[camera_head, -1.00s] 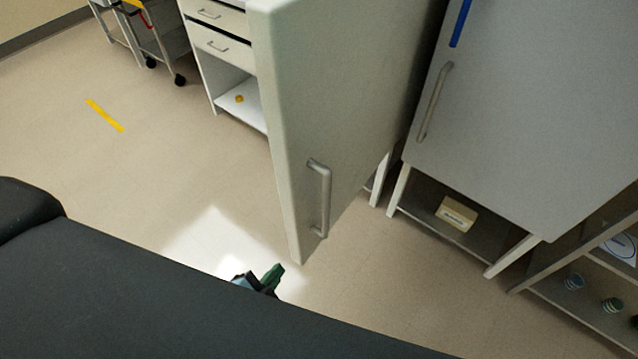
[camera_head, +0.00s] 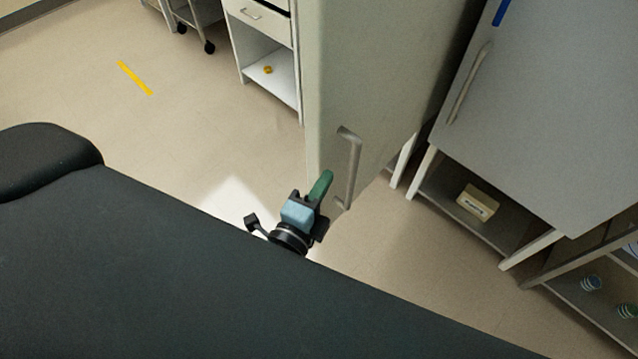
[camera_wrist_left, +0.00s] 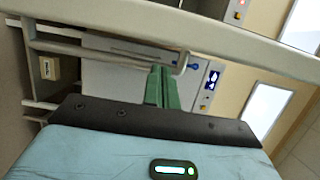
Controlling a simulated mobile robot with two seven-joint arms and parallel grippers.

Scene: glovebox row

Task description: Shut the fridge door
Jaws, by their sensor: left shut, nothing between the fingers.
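The fridge door (camera_head: 390,65) stands swung open in the middle of the head view, its tall pale edge toward me. Its grey bar handle (camera_head: 350,165) is on the face to the right. My left gripper (camera_head: 323,183), with green fingers and a light blue body, is shut and empty. It is at the door's lower free edge, just left of the handle; I cannot tell whether it touches. In the left wrist view the green fingers (camera_wrist_left: 161,87) point toward a pale bar-like edge (camera_wrist_left: 230,45), with a bent handle end (camera_wrist_left: 182,64) close by on the right.
A closed grey cabinet (camera_head: 560,110) with a handle and blue strip stands to the right, a box (camera_head: 477,203) on the shelf below it. A white drawer unit (camera_head: 262,30) stands behind the door. Open floor (camera_head: 190,135) lies to the left.

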